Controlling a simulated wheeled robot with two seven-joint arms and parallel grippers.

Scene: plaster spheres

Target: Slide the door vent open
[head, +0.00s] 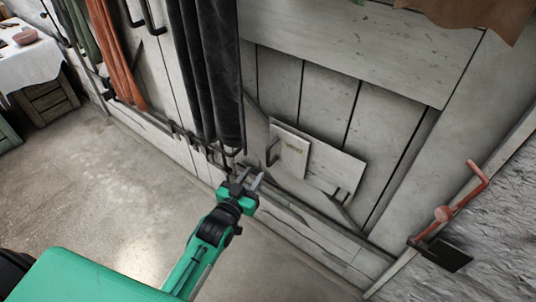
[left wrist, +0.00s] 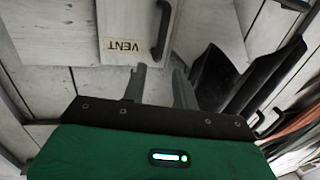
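The door vent is a pale sliding panel (head: 291,160) low on the white plank door, with a tag reading VENT (head: 293,145) and a black bar handle (head: 272,151) at its left edge. In the left wrist view the tag (left wrist: 124,46) appears upside down, and the handle (left wrist: 162,30) stands just beyond my fingers. My left gripper (head: 246,178) is below and left of the handle. Its two grey fingers (left wrist: 160,85) are apart with nothing between them, and they appear clear of the handle. My right gripper is not in view.
Dark cloths (head: 205,75) hang left of the vent, close to my left gripper. An orange cloth (head: 117,55) hangs farther left. A red handle (head: 462,195) is at the right by the stone wall. The concrete floor (head: 110,200) is clear; a white-covered table (head: 28,60) stands far left.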

